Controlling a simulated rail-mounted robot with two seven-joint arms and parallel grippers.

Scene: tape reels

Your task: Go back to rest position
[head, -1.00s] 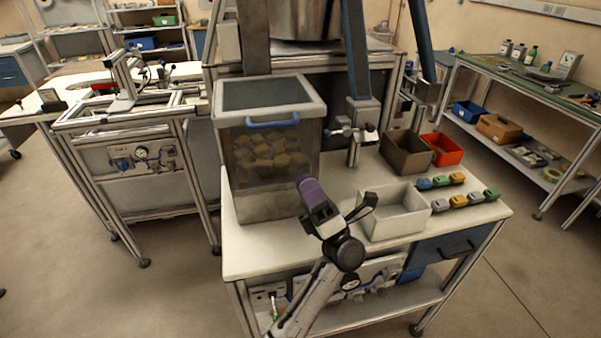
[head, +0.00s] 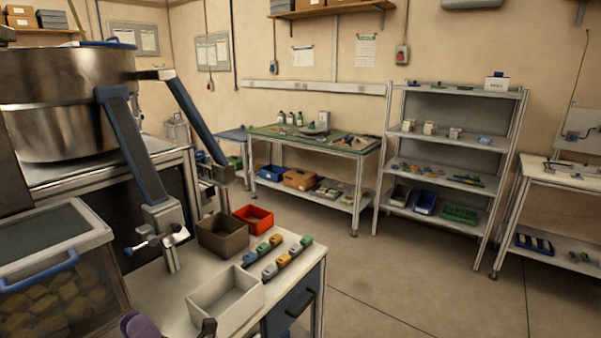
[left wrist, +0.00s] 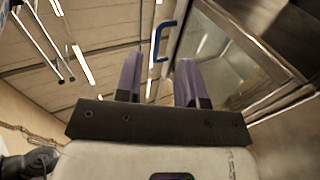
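My left gripper (head: 139,327) shows only by its purple fingers at the bottom edge of the head view, beside the grey open bin (head: 226,300) on the white worktable (head: 170,290). In the left wrist view, the left gripper (left wrist: 157,78) has its two purple fingers apart with nothing between them. It points up, with the ceiling beyond. A clear-walled container with a blue handle (left wrist: 164,42) is beyond the fingers there. My right gripper is in neither view.
The clear container (head: 60,280) holds brownish blocks at the left. A brown bin (head: 222,236), a red bin (head: 254,218) and several small coloured pieces (head: 270,272) are on the worktable. A shelf rack (head: 450,150) stands beyond open floor.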

